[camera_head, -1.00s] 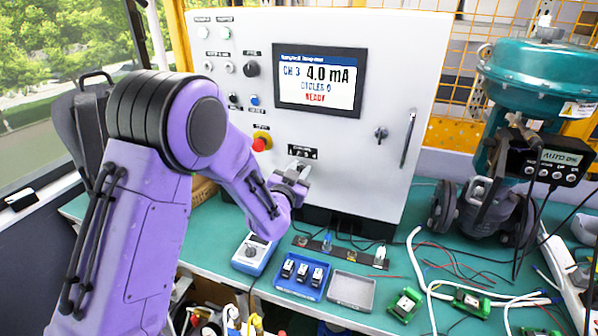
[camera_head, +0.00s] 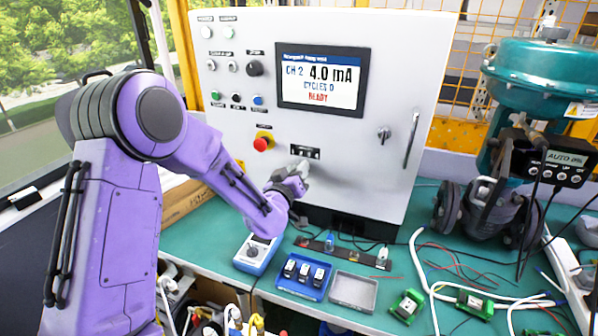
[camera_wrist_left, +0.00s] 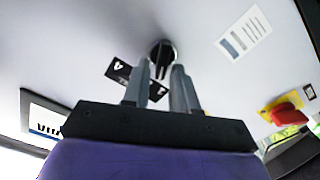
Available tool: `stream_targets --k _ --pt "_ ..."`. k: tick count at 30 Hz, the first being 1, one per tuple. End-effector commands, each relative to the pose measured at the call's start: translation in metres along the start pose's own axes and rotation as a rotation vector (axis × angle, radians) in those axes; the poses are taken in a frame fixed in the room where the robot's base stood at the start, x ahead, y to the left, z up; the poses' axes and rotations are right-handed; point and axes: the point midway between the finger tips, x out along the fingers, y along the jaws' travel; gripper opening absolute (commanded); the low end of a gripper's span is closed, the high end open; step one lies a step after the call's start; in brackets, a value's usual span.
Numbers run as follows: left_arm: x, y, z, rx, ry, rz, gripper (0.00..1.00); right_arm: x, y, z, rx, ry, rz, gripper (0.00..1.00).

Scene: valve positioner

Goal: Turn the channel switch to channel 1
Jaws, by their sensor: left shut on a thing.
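The grey control cabinet (camera_head: 350,130) has a screen (camera_head: 320,78) that reads CH 2, 4.0 mA, CYCLES 0 and READY. The channel switch is a dark round knob (camera_wrist_left: 162,50) on the cabinet face, with a black numbered label (camera_head: 305,152) by it. My left gripper (camera_head: 302,170) is at the cabinet front just below that label. In the left wrist view, its two grey fingers (camera_wrist_left: 160,72) stand on either side of the knob and are shut on it. In the head view the gripper hides the knob. My right gripper is not in view.
A red emergency button (camera_head: 262,143) sits left of the label, and a door handle (camera_head: 411,140) at the right. A blue tray (camera_head: 302,291) with small modules, a grey tray (camera_head: 354,290) and a blue meter (camera_head: 256,253) stand on the green bench below.

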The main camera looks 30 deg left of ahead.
Motion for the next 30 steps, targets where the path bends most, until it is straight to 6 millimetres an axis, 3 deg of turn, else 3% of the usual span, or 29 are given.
stream_targets --k 12,30 --pt "-0.0002 -0.0045 0.0011 -0.259 -0.001 -0.001 0.0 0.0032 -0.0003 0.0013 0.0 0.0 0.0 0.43" --pt "-0.0002 -0.0052 0.0015 -0.331 -0.002 -0.001 0.0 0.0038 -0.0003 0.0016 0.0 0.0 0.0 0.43"
